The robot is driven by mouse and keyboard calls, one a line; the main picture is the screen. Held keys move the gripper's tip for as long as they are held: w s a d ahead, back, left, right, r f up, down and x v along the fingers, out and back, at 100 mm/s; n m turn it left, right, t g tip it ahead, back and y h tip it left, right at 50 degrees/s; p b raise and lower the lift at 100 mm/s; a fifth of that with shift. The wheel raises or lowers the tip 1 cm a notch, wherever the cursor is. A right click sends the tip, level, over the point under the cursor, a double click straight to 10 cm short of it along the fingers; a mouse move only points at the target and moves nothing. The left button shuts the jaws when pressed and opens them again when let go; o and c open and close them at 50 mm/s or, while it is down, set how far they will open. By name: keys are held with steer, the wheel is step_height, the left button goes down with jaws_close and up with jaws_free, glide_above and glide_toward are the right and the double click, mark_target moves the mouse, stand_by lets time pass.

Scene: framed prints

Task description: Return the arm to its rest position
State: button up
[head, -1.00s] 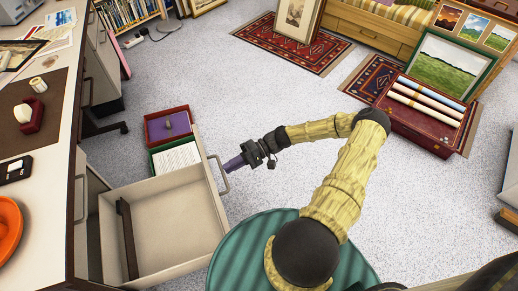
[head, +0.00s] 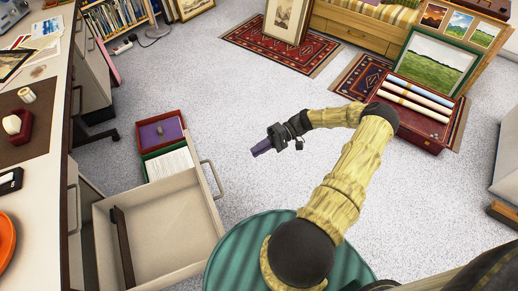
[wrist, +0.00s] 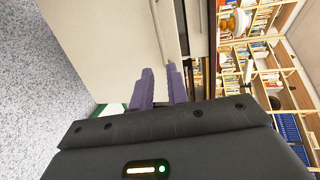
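My gripper (head: 254,151) has purple fingers and hangs above the grey floor, to the right of the open drawer's handle (head: 211,178) and apart from it. In the wrist view its two fingers (wrist: 160,85) stand a little apart, with nothing held between them. My yellow, bark-textured arm is bent at the elbow and reaches out to the left. The pale drawer (head: 165,262) is pulled out from the desk.
A red tray (head: 160,142) and a green-edged box of papers (head: 167,165) are beyond the drawer. The desk (head: 45,180) runs along the left. A dark red chest (head: 425,128) with rolled prints stands at right. The middle floor is clear.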

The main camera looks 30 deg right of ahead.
stand_by(0.3)
steer(key=s+a+r+t+h, duration=0.1)
steer(key=s+a+r+h, duration=0.4)
steer(key=a+r+h, duration=0.45)
steer(key=s+a+r+t+h, duration=0.2)
steer(key=s+a+r+h, duration=0.35)
steer(key=r, duration=0.65)
step_height(320, 180, up, 26)
steer(key=d+p, duration=0.1)
steer(key=p, duration=2.5)
steer(key=shift+h, duration=0.3)
steer(key=shift+w, duration=0.1)
steer(key=shift+w+d, duration=0.1)
